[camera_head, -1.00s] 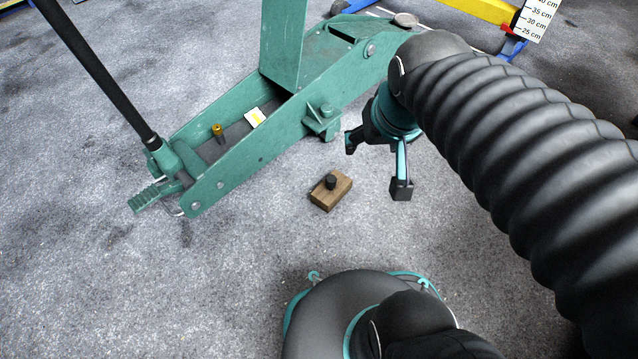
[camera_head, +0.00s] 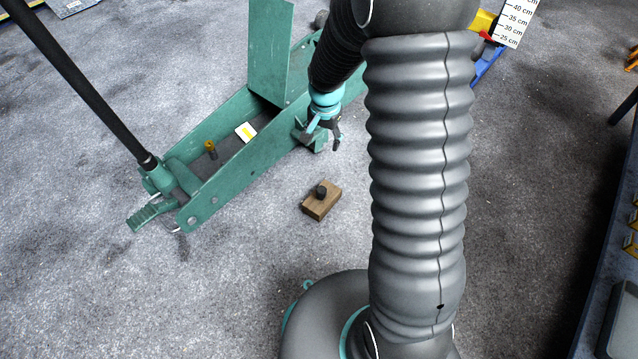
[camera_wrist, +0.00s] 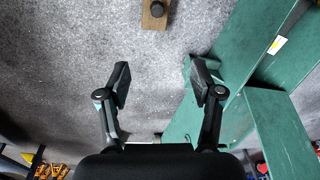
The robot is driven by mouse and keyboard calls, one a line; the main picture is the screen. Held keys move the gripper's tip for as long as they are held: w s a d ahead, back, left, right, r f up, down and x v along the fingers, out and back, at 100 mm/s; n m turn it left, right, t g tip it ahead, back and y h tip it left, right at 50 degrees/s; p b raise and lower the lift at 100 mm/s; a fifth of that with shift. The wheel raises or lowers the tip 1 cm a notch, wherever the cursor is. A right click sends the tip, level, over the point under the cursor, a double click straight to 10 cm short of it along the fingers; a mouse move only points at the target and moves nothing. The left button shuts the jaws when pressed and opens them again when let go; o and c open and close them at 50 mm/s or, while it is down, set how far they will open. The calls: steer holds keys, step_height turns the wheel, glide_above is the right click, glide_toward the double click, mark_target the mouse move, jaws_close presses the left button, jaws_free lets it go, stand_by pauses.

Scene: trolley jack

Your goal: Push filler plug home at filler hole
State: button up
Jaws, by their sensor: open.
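A short black plug (camera_head: 321,192) stands on a small wooden block (camera_head: 318,207) on the floor, in front of the green trolley jack (camera_head: 240,165). The plug also shows at the top edge of the wrist view (camera_wrist: 157,10), on the block (camera_wrist: 154,22). A small brass-topped fitting (camera_head: 210,149) stands inside the jack's frame, left of a white and yellow label (camera_head: 246,132). I cannot make out a filler hole for certain. My gripper (camera_head: 323,138) is open and empty, pointing down near the jack's side, beyond the block. Its two spread fingers show in the wrist view (camera_wrist: 160,82).
The jack's long black handle (camera_head: 80,82) rises to the left, and an upright green plate (camera_head: 271,50) stands on the frame. A centimetre scale (camera_head: 517,22) is at the back right. Grey floor around the block is clear.

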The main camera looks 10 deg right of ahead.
steer(key=m+g+p, duration=0.1)
steer(key=m+p, duration=0.1)
glide_toward(321, 189)
steer(key=shift+m+g, duration=0.3)
steer(key=shift+m, duration=0.2)
steer(key=f, duration=0.4)
steer(key=shift+s+a+b, duration=0.15)
steer(key=shift+a+b, duration=0.15)
steer(key=shift+b, duration=0.1)
steer(key=f, duration=0.4)
steer(key=shift+w+d+f, duration=0.3)
steer(key=shift+d+f, duration=0.05)
steer(key=shift+f, duration=0.75)
steer(key=c, duration=1.2)
